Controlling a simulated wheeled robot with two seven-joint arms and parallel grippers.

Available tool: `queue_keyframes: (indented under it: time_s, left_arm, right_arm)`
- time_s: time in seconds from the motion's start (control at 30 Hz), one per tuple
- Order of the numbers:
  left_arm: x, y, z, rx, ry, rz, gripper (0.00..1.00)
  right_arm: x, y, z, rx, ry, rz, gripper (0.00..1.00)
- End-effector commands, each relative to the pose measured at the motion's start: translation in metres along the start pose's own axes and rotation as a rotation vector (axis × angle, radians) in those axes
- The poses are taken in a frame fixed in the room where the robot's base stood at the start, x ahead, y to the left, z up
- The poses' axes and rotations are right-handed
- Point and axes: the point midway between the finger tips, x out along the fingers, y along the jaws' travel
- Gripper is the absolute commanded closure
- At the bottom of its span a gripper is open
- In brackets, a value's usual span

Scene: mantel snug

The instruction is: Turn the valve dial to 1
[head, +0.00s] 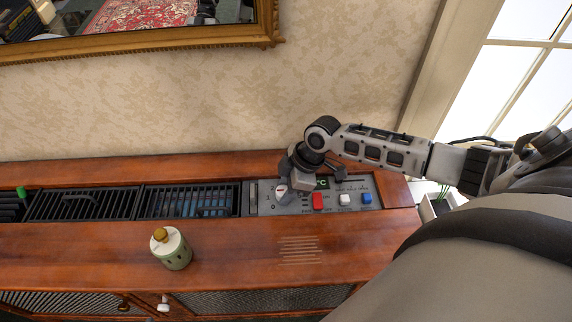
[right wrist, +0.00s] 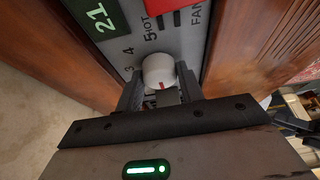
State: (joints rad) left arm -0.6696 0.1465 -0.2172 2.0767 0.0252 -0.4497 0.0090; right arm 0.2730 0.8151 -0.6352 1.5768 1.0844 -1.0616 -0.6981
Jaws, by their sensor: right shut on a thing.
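The valve dial is a round white knob with a red mark (right wrist: 158,69), set in a grey control panel (head: 295,208) on the wooden cabinet top. It also shows in the head view as a white knob (head: 281,189), with figures 2, 1 and 0 at its left. In the right wrist view 3, 4 and 5 show beside it; other figures are hidden. My right gripper (head: 287,180) reaches down from above and is shut on the dial, one finger at each side in the right wrist view (right wrist: 160,88). The red mark faces the gripper's palm there. My left gripper is out of view.
Red (head: 318,201), white (head: 345,200) and blue (head: 367,199) switches sit right of the dial, near a green display (right wrist: 97,20). A green-and-white canister (head: 172,250) stands front left. Black grilles (head: 82,204) lie left. The wall and a gilt-framed mirror (head: 150,47) are behind.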

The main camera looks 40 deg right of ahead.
Motion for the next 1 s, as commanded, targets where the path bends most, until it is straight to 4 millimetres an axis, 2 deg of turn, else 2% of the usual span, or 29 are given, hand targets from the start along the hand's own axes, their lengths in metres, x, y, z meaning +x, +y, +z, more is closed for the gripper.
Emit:
queue_keyframes:
  time_s: [0.5,0.53,0.6,0.87,1.0]
  left_arm:
    - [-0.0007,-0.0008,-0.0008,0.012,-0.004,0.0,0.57]
    - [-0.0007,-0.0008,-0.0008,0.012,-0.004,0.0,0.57]
    - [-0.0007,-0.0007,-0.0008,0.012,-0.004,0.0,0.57]
    - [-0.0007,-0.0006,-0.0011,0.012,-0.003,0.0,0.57]
    - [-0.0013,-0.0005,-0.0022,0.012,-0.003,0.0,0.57]
  right_arm:
    - [-0.0002,0.0002,-0.0005,0.019,0.001,0.009,0.85]
    - [-0.0002,0.0002,-0.0005,0.019,0.001,0.009,0.57]
    - [-0.0002,0.0002,-0.0005,0.019,0.001,0.009,0.41]
    - [-0.0004,0.0002,-0.0003,0.019,0.0,0.009,0.41]
    - [-0.0091,0.0006,-0.0003,0.018,0.001,0.01,0.41]
